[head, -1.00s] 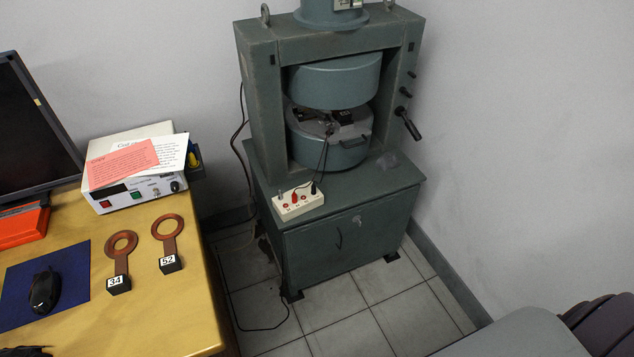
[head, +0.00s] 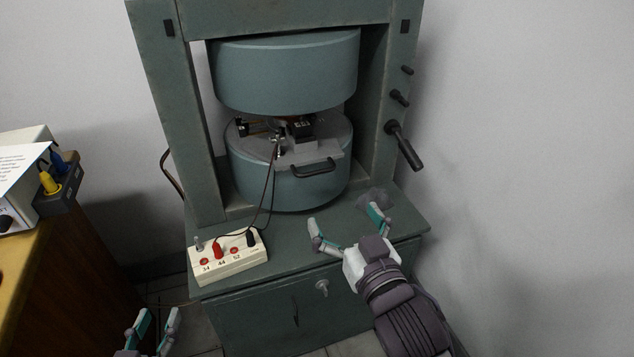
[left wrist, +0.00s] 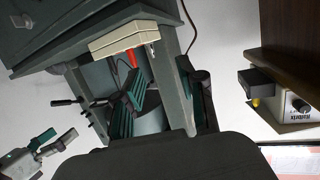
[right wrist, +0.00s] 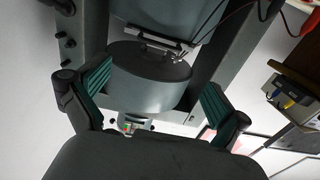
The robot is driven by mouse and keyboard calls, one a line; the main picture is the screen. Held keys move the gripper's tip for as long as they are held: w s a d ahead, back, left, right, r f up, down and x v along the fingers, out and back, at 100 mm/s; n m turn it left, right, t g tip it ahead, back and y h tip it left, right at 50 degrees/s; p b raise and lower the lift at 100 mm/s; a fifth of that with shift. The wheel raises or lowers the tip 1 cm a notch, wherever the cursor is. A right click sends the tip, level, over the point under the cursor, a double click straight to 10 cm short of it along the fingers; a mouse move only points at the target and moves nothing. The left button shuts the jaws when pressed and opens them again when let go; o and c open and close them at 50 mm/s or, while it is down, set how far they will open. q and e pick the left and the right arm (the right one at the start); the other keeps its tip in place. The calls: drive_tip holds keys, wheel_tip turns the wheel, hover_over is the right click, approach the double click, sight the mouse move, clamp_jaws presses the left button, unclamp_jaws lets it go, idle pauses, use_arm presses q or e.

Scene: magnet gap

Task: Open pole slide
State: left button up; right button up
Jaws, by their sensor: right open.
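The pole slide (head: 300,155) is a grey plate with a dark bar handle (head: 314,169) at its front. It lies in the gap between the upper pole (head: 287,70) and the lower pole (head: 290,187). My right gripper (head: 344,219) is open and empty, below and to the right of the handle, apart from it. The slide also shows in the right wrist view (right wrist: 160,46), upside down between the open fingers. My left gripper (head: 158,317) is open and empty, low at the left, left of the cabinet.
A white terminal box (head: 228,262) with red and black plugs sits on the cabinet top (head: 290,245); its leads run up into the gap. Black knobs and a lever (head: 404,145) stick out right of the frame. A wooden desk (head: 45,260) stands at the left.

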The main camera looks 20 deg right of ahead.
approach(317, 172)
drive_tip(key=w, duration=0.4)
use_arm(q)
wheel_tip(317, 172, up, 8)
drive_tip(key=d+t+h+b, duration=0.1)
drive_tip(key=t+b, duration=0.1)
drive_tip(key=t, duration=0.3)
drive_tip(key=shift+w+d+r+t+h, duration=0.2)
drive_tip(key=shift+w+d+t+h, duration=0.1)
drive_tip(key=shift+w+h, duration=0.15)
use_arm(e)
drive_tip(key=shift+w+f, duration=0.2)
drive_tip(key=shift+w, duration=3)
